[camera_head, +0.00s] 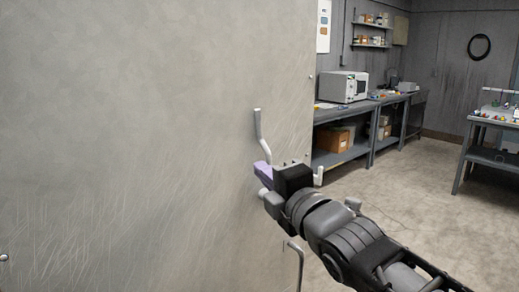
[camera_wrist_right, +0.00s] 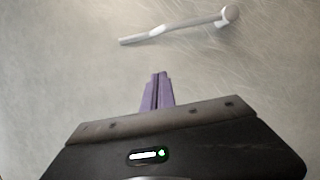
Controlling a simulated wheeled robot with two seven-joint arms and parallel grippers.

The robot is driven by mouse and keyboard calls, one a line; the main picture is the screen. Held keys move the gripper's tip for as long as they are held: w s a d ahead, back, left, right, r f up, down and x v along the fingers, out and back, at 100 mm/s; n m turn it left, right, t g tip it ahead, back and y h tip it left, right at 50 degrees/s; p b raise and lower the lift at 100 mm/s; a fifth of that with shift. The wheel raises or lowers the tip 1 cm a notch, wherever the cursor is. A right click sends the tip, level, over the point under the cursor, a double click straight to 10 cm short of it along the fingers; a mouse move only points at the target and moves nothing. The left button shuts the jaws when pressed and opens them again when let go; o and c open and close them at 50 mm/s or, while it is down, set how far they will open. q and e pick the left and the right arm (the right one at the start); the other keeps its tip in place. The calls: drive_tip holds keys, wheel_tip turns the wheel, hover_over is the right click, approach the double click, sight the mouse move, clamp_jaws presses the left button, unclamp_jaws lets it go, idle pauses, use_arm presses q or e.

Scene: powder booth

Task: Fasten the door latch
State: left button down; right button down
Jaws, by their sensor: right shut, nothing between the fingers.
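The door (camera_head: 130,120) is a large, scratched grey panel filling the left of the head view. A pale bent lever (camera_head: 258,137) stands up on its face near the right edge, and I cannot tell for certain whether it is the latch. My right gripper (camera_head: 264,174) is just below this lever, near the door. Its purple fingers (camera_wrist_right: 157,91) are together and empty in the wrist view. There, a pale lever (camera_wrist_right: 175,29) with a round pivot lies ahead of the fingertips, apart from them. My left gripper is out of view.
A second bent bar (camera_head: 297,264) is lower on the door, left of my right forearm. Past the door's edge are a grey workbench (camera_head: 343,115) with a boxy appliance (camera_head: 343,87), shelves, and another table (camera_head: 490,128) at right. Open floor (camera_head: 415,175) lies between.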

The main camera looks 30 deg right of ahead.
drive_tip(key=w, duration=0.3)
drive_tip(key=w+p, duration=0.1)
drive_tip(key=w, duration=0.2)
drive_tip(key=w+d+p, duration=0.1)
drive_tip(key=w, duration=0.1)
drive_tip(key=shift+w+r, duration=0.2)
drive_tip(key=shift+w, duration=0.2)
drive_tip(key=d, duration=0.1)
drive_tip(key=d+p, duration=0.1)
drive_tip(key=w+d+p, duration=0.1)
drive_tip(key=shift+r, duration=0.4)
drive_tip(key=shift+d, duration=0.25)
drive_tip(key=shift+w+d+f+p, duration=0.1)
drive_tip(key=shift+d+f+p, duration=0.05)
drive_tip(key=shift+d+p, duration=0.15)
